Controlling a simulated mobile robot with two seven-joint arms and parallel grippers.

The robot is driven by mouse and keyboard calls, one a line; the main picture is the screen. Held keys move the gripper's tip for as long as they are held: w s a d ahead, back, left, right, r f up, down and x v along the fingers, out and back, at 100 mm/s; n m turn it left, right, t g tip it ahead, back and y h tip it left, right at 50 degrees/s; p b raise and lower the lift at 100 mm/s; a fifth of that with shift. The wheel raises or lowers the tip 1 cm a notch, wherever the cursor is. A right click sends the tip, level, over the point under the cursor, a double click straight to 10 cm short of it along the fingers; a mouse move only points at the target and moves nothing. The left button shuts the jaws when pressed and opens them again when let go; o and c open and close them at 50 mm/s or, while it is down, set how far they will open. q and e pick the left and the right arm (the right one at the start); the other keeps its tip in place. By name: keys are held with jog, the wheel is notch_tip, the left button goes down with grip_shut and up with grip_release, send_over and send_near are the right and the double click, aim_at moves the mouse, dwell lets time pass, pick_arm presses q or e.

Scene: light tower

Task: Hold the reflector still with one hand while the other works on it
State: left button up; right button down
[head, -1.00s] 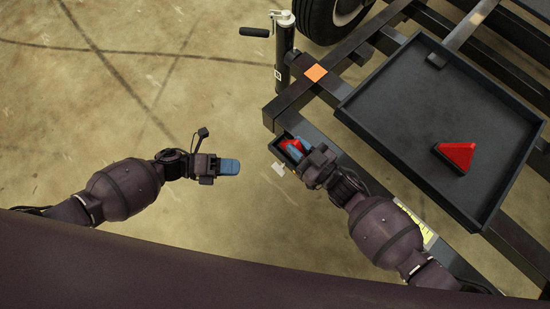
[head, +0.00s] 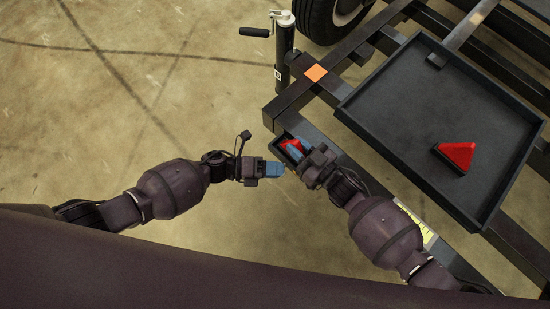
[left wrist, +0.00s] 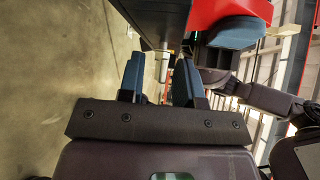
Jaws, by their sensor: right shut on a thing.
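A red reflector (head: 289,143) sits at the corner of the trailer frame, partly hidden by my right gripper (head: 298,148), which is shut on it. It shows large and red at the top right of the left wrist view (left wrist: 228,12), with a blue right fingertip against it. My left gripper (head: 279,168) is just below and left of the right one, pointing at the frame corner. In the left wrist view its two blue fingers (left wrist: 160,82) stand apart. A small pale fitting (left wrist: 165,62) shows beyond and between them; contact cannot be told.
A black tray (head: 385,105) lies on the trailer frame at right, with a red triangular reflector (head: 457,156) in it. A jack post (head: 284,55) with a handle and a tyre (head: 320,18) stand at the top. Bare floor (head: 120,110) is clear at left.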

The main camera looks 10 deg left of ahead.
pick_arm(q)
grip_shut()
